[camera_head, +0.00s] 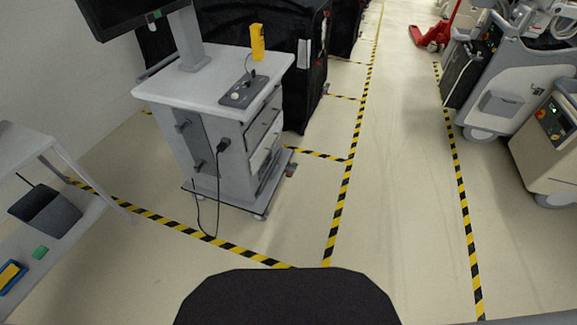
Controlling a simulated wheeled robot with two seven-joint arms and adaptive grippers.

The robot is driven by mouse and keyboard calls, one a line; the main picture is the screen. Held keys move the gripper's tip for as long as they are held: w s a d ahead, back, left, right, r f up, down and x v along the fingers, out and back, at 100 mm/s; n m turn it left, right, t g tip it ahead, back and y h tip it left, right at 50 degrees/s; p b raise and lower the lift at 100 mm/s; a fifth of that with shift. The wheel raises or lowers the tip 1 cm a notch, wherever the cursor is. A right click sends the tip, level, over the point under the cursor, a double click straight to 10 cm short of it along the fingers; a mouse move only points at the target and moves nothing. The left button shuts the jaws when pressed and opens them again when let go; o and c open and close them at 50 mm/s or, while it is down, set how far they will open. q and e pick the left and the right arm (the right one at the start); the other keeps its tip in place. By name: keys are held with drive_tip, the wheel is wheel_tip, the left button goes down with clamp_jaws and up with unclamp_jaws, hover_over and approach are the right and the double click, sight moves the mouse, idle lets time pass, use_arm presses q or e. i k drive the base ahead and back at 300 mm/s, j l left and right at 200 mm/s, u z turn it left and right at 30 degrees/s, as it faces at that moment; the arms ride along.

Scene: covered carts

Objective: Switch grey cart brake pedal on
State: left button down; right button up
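A grey cart (185,139) with a light top stands left of centre, on a low base with casters. A front caster (260,216) shows under the near corner. A small reddish part (291,170) shows low at the cart's right rear corner; it is too small to tell whether it is a brake pedal or how it is set. The cart carries a dark monitor (125,12) on a post, a grey control box (244,90) and a yellow handheld piece (257,43). Neither of my grippers is in view.
Black covered carts (285,30) stand behind the grey cart. A light table (25,145) with a dark bin (45,212) below is at left. Grey machines (510,85) and a red pallet jack (433,35) stand at right. The taped aisle (405,150) is clear.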

sight(292, 169)
drive_tip(key=i+j+z, duration=0.2)
drive_tip(key=i, duration=0.65)
drive_tip(key=i+z, duration=0.2)
drive_tip(key=i, duration=0.15)
drive_tip(key=i+j+z, duration=0.2)
drive_tip(key=i, duration=0.15)
